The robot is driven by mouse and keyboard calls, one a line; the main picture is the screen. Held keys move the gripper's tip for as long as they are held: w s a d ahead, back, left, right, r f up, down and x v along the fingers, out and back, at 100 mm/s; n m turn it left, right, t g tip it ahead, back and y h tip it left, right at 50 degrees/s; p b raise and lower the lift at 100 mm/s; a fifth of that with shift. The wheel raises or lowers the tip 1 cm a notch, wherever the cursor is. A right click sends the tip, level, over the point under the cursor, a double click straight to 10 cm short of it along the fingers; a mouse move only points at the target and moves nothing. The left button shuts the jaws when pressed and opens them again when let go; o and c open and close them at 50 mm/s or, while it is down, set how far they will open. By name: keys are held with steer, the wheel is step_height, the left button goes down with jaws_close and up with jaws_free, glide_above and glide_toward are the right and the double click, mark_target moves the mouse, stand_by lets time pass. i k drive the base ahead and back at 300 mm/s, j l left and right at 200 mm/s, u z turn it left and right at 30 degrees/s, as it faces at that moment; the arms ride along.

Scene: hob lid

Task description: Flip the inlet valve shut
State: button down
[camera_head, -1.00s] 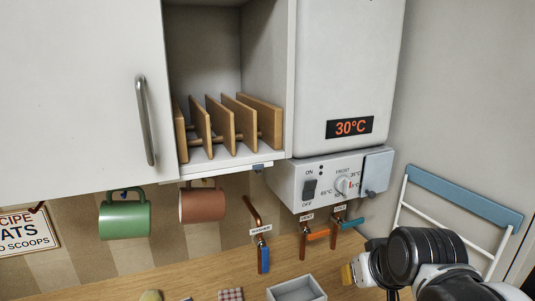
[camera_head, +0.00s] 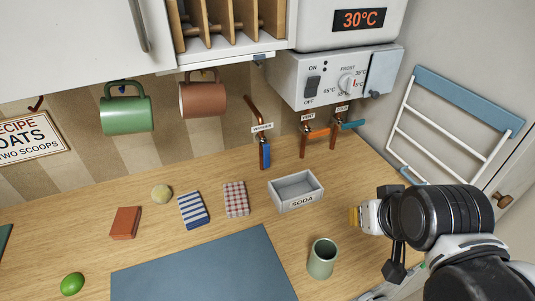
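Three small valves on copper pipes come out of the wall under the heater. A valve with an orange lever (camera_head: 318,133) has its lever pointing right, roughly level. A valve with a teal lever (camera_head: 353,124) beside it also points right. A valve with a blue lever (camera_head: 265,155) further left hangs down, under a tag that seems to read "WASHER". The other tags are too small to read surely, so I cannot tell which valve is the inlet. My gripper (camera_head: 357,217), with a yellow tip, is below and right of the valves, apart from them. Its opening is unclear.
The white heater control box (camera_head: 330,80) hangs above the valves. On the worktop are a grey soda tray (camera_head: 283,205), a green cup (camera_head: 322,258), two folded cloths, a sponge-like block and a blue mat (camera_head: 200,270). A folding rack (camera_head: 450,125) hangs at the right.

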mark_target(266, 146)
steer(key=k+j+u, duration=0.1)
steer(key=j, duration=0.25)
steer(key=k+j+u, duration=0.15)
steer(key=j, duration=0.25)
steer(key=k+j+u, duration=0.1)
steer(key=j, duration=0.3)
steer(key=k+j+u, duration=0.15)
steer(key=j, duration=0.3)
steer(key=k+j+u, duration=0.1)
steer(key=j, duration=0.3)
steer(key=i, duration=0.45)
